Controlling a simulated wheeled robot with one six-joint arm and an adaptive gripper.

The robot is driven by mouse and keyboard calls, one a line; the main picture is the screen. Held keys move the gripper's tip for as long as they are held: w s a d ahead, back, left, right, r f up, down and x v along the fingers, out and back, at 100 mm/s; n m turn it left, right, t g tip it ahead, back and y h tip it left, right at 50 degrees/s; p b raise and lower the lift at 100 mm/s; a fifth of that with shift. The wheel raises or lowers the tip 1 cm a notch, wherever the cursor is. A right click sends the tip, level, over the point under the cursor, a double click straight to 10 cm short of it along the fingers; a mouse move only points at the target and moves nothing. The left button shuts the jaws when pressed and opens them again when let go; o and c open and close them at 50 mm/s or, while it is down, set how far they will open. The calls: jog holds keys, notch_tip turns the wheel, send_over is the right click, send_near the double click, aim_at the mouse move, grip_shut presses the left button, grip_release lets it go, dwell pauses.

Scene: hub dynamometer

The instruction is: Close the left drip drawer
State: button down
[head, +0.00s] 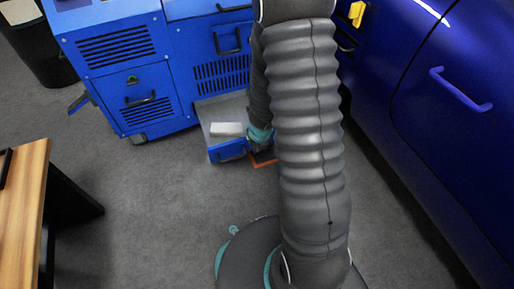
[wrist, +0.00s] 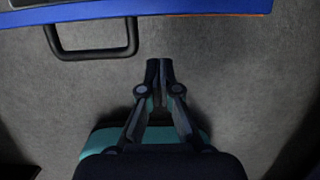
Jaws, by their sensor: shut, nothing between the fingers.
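A drip drawer stands pulled out low from the blue cabinet, with a grey tray (head: 207,112) and a blue front (head: 228,152) with a dark handle. A white block lies in it. In the wrist view the blue drawer front (wrist: 200,13) crosses the top, and its black handle (wrist: 93,52) is at upper left. My gripper (wrist: 160,65) is shut and empty, over the floor just outside the front and right of the handle, apart from both. In the head view my gripper (head: 262,147) is at the drawer's right front corner, partly hidden by my arm.
The blue cabinet (head: 115,50) has other handled panels left of and above the drawer. A blue car (head: 430,120) stands at right. A wooden table (head: 22,200) is at left and a dark bin (head: 40,50) at upper left. The grey floor before the drawer is clear.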

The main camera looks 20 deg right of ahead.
jog(key=shift+w+r+p, duration=0.15)
jog(key=shift+w+p, duration=1.1)
jog(key=shift+w, duration=0.6)
